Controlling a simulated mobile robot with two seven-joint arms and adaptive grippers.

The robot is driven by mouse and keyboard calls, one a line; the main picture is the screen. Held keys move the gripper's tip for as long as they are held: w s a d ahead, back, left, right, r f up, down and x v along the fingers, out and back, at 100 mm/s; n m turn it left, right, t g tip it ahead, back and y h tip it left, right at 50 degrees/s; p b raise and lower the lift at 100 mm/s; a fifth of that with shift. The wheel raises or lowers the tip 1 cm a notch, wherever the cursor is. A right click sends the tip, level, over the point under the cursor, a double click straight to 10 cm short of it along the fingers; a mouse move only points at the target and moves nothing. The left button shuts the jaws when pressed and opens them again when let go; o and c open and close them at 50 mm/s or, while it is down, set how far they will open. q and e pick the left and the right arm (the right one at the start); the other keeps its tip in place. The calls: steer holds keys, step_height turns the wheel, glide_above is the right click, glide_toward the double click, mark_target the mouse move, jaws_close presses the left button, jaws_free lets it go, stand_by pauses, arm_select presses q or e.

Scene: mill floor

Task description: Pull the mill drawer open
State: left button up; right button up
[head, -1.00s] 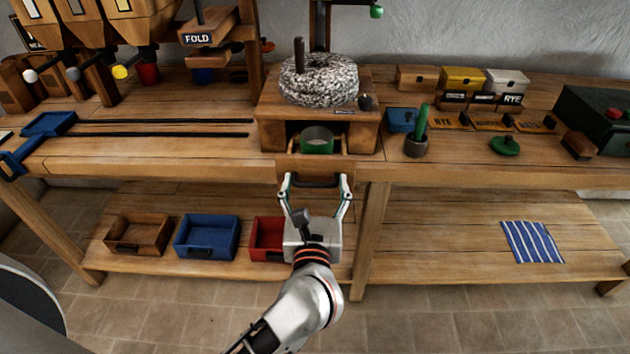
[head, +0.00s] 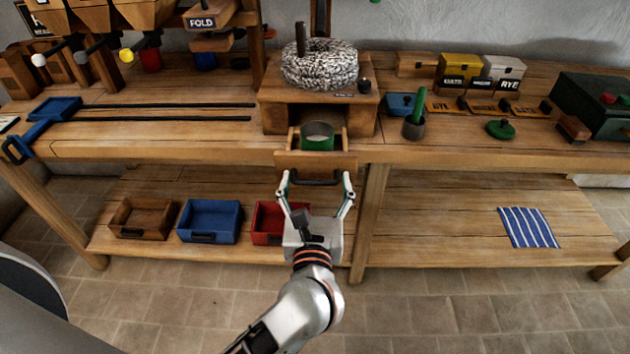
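The mill drawer (head: 315,162) stands pulled part way out of the wooden mill housing (head: 272,117), its front past the bench edge. A green-sided round tin (head: 317,142) stands inside it. The drawer has a dark bar handle (head: 318,182) on its front. My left gripper (head: 318,185) reaches up from below, its widely spaced fingers at the two ends of the handle. A speckled millstone (head: 320,65) with an upright peg sits on the housing. My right gripper is not in view.
Brown (head: 143,219), blue (head: 209,221) and red (head: 268,222) trays sit on the lower shelf, the red one close beside my gripper. A striped cloth (head: 528,228) lies right on that shelf.

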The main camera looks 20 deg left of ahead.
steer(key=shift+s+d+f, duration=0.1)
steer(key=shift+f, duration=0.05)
arm_select(q)
steer(key=v, duration=1.2)
stand_by(0.3)
step_height(320, 180, down, 15)
steer(key=s+d+m+g+h+p, duration=0.2)
steer(key=m+h, duration=0.9)
steer(key=m, duration=2.5)
steer(key=s+a+f+m+g+y, duration=0.1)
steer(key=s+a+f+m+g, duration=0.1)
steer(key=a+f, duration=0.3)
steer(key=s+a+f+m+g+y, duration=0.2)
steer(key=a+f+m, duration=0.3)
steer(key=f, duration=0.4)
steer(key=shift+s+m+g, duration=0.3)
steer(key=shift+s+g, duration=0.2)
steer(key=shift+s, duration=0.2)
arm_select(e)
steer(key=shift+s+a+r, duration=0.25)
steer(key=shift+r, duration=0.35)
